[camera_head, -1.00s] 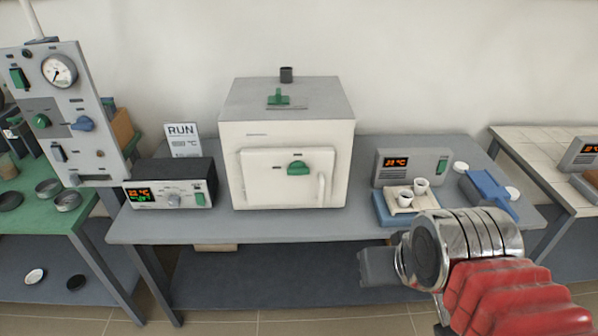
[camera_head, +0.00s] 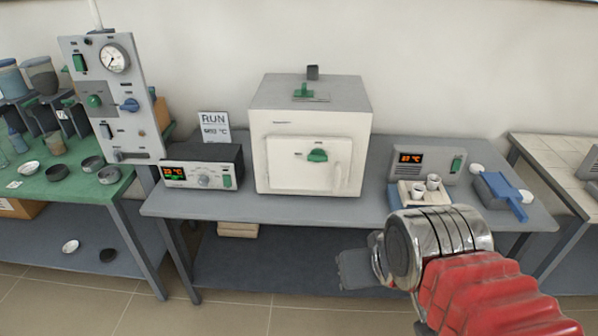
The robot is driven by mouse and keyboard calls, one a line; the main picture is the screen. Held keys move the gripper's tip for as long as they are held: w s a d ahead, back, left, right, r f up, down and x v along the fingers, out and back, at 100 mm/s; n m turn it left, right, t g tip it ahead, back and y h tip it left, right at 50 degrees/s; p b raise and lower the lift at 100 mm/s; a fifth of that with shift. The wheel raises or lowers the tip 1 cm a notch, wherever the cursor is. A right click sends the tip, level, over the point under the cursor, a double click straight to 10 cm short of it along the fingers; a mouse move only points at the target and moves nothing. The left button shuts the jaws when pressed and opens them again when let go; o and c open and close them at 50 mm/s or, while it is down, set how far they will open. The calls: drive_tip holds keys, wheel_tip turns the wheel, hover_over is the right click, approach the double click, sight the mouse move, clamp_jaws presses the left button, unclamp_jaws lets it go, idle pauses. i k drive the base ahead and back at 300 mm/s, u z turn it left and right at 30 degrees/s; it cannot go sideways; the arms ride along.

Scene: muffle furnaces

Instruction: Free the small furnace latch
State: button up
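The small furnace (camera_head: 315,120) is a cream box with a grey top, standing at the middle of the grey table. Its front door (camera_head: 295,172) looks shut and carries a green latch (camera_head: 317,155) near its upper middle. A pale vertical handle (camera_head: 338,178) is at the door's right side. A second green piece (camera_head: 303,91) sits on the top, by a dark stub. My gripper (camera_head: 354,270) shows only as a grey shape at the end of my arm, low and right of the furnace, apart from it. Its fingers are not clear enough to tell open or shut.
A controller box (camera_head: 203,167) and a RUN sign (camera_head: 214,127) stand left of the furnace. On the right are another display unit (camera_head: 427,160), white cups on a tray and a blue tool (camera_head: 503,190). A gauge panel (camera_head: 113,95) rises at the left. Floor shows in front.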

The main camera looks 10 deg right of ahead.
sight(316, 155)
drive_tip(key=u, duration=0.4)
drive_tip(key=k, duration=0.55)
drive_tip(key=u, duration=0.85)
drive_tip(key=k, duration=0.6)
drive_tip(key=u, duration=0.5)
drive_tip(key=i, duration=1.5)
drive_tip(key=z, duration=1)
drive_tip(key=i, duration=0.85)
drive_tip(key=z, duration=0.55)
